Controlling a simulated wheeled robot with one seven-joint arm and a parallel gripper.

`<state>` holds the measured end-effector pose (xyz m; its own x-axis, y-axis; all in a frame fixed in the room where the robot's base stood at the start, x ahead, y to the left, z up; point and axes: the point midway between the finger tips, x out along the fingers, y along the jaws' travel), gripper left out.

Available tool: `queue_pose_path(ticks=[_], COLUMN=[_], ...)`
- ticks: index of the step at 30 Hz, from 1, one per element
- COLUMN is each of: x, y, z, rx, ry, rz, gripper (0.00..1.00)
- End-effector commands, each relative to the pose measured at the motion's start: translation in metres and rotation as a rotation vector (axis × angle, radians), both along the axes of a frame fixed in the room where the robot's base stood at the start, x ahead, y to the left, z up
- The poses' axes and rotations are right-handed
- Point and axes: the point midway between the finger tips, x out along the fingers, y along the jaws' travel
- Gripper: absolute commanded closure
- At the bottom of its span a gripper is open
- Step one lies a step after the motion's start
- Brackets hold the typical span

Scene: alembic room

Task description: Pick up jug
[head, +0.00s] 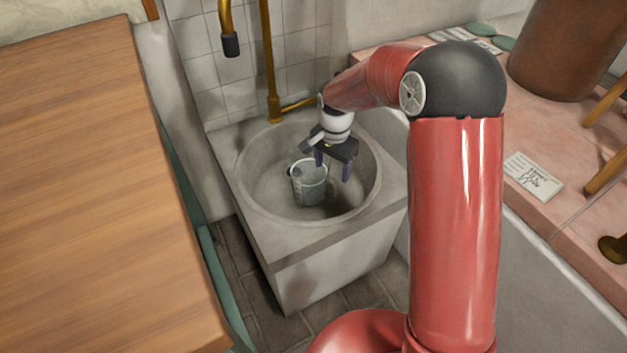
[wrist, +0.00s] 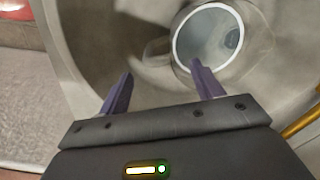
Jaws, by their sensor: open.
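The jug (head: 309,185) is a small grey, see-through-looking vessel with a pale rim. It stands upright in the round basin of the stone sink (head: 254,205). In the wrist view the jug (wrist: 220,38) shows from above, its round mouth ahead of the right finger. My gripper (head: 333,165) is over the basin, just above and to the right of the jug in the head view. It also shows in the wrist view (wrist: 160,88), its two purple fingers spread with nothing between them. The right fingertip overlaps the jug's rim in the picture; I cannot tell whether they touch.
A brass pipe and tap (head: 268,60) rise at the back of the sink. A wooden tabletop (head: 95,190) lies to the left. A pink counter (head: 545,205) with a paper card (head: 533,176) and a brown pot (head: 567,45) is at the right.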

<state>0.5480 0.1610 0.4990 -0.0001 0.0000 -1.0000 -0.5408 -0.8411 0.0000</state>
Motion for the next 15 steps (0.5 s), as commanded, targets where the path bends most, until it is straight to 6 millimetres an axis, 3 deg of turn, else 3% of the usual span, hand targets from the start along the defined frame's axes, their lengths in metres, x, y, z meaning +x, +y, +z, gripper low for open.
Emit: queue_pose_path(ticks=[9,15], x=[-0.005,-0.005], y=[-0.002,-0.002], z=[-0.043,-0.047], rx=[-0.001,0.0], ry=[0.002,0.0], rz=[0.001,0.001], gripper=[0.34,0.34])
